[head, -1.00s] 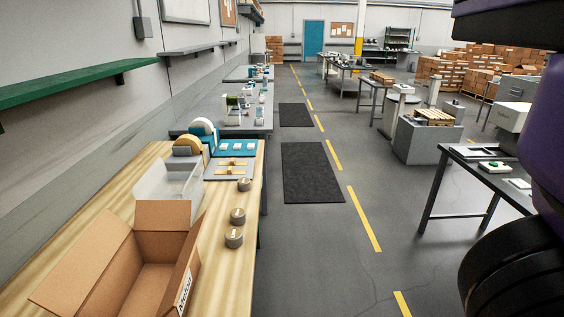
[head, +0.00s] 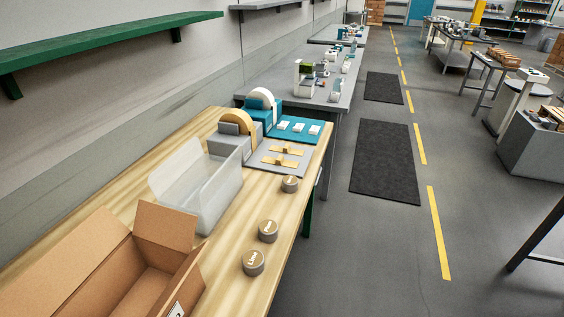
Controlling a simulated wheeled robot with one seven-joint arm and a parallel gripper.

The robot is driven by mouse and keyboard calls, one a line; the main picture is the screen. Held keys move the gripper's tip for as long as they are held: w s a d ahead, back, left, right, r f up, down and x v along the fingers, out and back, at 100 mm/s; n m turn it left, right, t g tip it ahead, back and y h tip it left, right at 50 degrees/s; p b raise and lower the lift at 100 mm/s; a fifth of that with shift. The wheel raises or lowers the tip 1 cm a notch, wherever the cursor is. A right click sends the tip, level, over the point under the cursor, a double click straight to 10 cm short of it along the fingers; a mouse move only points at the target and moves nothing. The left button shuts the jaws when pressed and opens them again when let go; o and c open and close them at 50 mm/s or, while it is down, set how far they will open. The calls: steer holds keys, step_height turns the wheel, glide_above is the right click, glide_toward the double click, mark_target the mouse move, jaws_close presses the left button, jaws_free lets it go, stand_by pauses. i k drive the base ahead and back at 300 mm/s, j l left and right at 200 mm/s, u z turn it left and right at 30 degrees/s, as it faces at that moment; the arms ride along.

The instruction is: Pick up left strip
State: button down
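Two short tan strips lie on a grey mat (head: 262,167) on the wooden table. One strip (head: 288,151) is farther from me. The other strip (head: 272,162) is nearer and a little to the left. Each has a small raised tan piece at its middle. A grey dispenser (head: 228,146) with a tan roll stands at the mat's left. Several small white pieces (head: 299,127) lie on a teal mat (head: 319,139) behind, beside a teal dispenser (head: 257,113) with a white roll. My gripper is not in view.
An open cardboard box (head: 95,250) and a clear bin (head: 205,205) stand on the table (head: 225,282). Three round tins (head: 267,230) line its right side. A green shelf (head: 110,50) juts from the wall above. The floor (head: 350,250) right of the table is clear.

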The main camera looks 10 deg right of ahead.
mark_target(280, 160)
steer(key=i+l+u, duration=0.1)
steer(key=u, duration=0.65)
steer(key=i+l+u, duration=0.15)
steer(key=l+u, duration=0.2)
steer(key=l, duration=0.15)
steer(key=i+l+u, duration=0.1)
steer(key=l+u, duration=0.2)
steer(key=l, duration=0.25)
steer(key=l+u, duration=0.35)
steer(key=l, duration=1.8)
steer(key=i, duration=0.5)
steer(key=j+u, duration=0.05)
